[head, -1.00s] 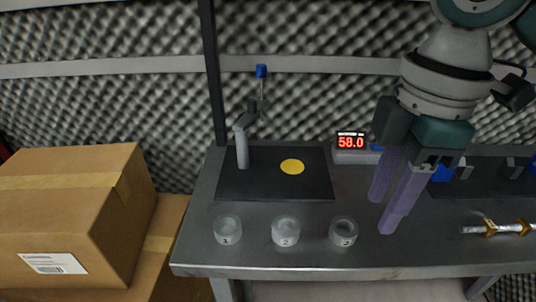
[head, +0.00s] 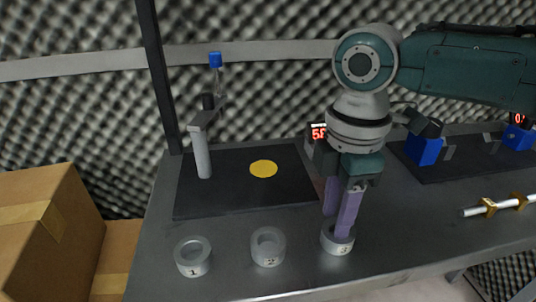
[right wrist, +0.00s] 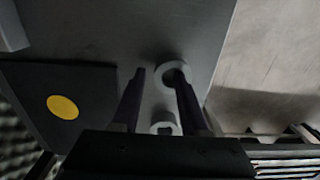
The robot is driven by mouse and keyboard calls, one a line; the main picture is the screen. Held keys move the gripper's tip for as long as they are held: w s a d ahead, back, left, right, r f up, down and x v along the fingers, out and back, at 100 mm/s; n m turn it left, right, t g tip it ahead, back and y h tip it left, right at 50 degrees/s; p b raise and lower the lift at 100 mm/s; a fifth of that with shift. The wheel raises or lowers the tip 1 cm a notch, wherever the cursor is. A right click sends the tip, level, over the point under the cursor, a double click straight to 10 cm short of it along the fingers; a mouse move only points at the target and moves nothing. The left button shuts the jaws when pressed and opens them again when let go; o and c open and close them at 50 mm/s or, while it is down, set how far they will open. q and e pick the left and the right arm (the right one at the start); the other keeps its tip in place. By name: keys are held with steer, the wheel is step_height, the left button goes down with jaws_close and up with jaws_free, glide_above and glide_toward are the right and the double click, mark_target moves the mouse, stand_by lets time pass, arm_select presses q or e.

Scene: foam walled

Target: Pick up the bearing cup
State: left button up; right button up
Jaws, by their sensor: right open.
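Three grey ring-shaped cups stand along the table's front, numbered cup 1 (head: 193,257), cup 2 (head: 268,248) and cup 3 (head: 337,240). I cannot tell from the labels which is the bearing cup. My right gripper (head: 341,232) points down at cup 3, open, with nothing between its fingers. One purple finger overlaps cup 3's opening; the other is behind it. In the right wrist view the right finger's tip lies over the opening of one cup (right wrist: 168,70), apparently cup 3. Another cup (right wrist: 164,122) shows between the fingers. My left gripper is not in view.
A black mat with a yellow disc (head: 263,169) and a grey post with a blue-topped arm (head: 202,155) lies behind the cups. A red display (head: 318,133) is partly hidden by my gripper. A shaft with gold rings (head: 490,206) lies right. Cardboard boxes (head: 70,215) stand left.

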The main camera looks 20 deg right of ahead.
steer(key=shift+f, duration=0.3)
jaws_close()
stand_by(1.2)
